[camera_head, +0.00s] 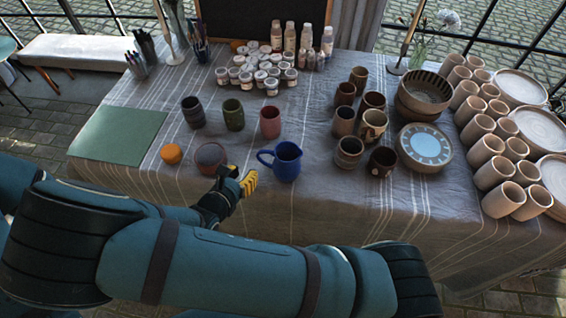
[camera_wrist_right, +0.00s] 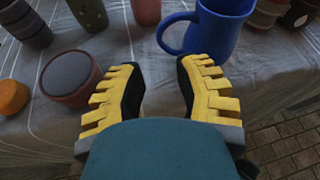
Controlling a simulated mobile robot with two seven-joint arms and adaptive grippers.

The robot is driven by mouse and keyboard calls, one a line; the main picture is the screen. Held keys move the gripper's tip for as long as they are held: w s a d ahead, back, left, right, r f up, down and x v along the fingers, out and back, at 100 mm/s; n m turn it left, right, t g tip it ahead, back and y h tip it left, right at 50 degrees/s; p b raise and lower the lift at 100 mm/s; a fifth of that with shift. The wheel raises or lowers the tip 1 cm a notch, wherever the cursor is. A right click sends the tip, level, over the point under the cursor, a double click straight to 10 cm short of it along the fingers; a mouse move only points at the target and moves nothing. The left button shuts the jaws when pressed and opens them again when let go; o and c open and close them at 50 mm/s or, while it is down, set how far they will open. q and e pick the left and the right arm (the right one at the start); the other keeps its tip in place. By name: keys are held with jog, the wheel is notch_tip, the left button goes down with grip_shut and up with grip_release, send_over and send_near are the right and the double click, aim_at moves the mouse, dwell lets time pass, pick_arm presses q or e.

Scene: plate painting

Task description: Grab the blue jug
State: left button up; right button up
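The blue jug (camera_head: 287,162) stands upright near the front edge of the cloth-covered table, its handle pointing left in the head view. My right gripper (camera_head: 241,177) is just left of the jug and a little nearer to me, low at the table edge. In the right wrist view the gripper (camera_wrist_right: 158,68) is open and empty, its yellow-ridged fingers apart. The jug (camera_wrist_right: 217,32) is ahead and to the right there, with its handle just beyond the right finger. The jug's top is cut off in that view. My left gripper is not in view.
A round reddish pot with a dark top (camera_head: 210,156) and an orange ball-like object (camera_head: 171,154) stand left of the gripper. Three cups, including a red one (camera_head: 270,122), stand behind. Brown mugs (camera_head: 349,152) stand right of the jug. A green mat (camera_head: 118,137) lies at left.

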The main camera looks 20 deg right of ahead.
aim_at(258, 157)
jog(key=x, duration=0.4)
jog(key=shift+w+d+f+b, duration=0.15)
jog(key=shift+w+f+b, duration=0.05)
jog(key=shift+b, duration=0.1)
jog(key=b+x, duration=0.1)
jog(key=x, duration=0.3)
jog(key=shift+w+d, duration=0.2)
jog(key=shift+d, duration=0.2)
jog(key=shift+w+d+f, duration=0.1)
jog(key=shift+w+d, duration=0.1)
jog(key=shift+o, duration=0.2)
grip_shut()
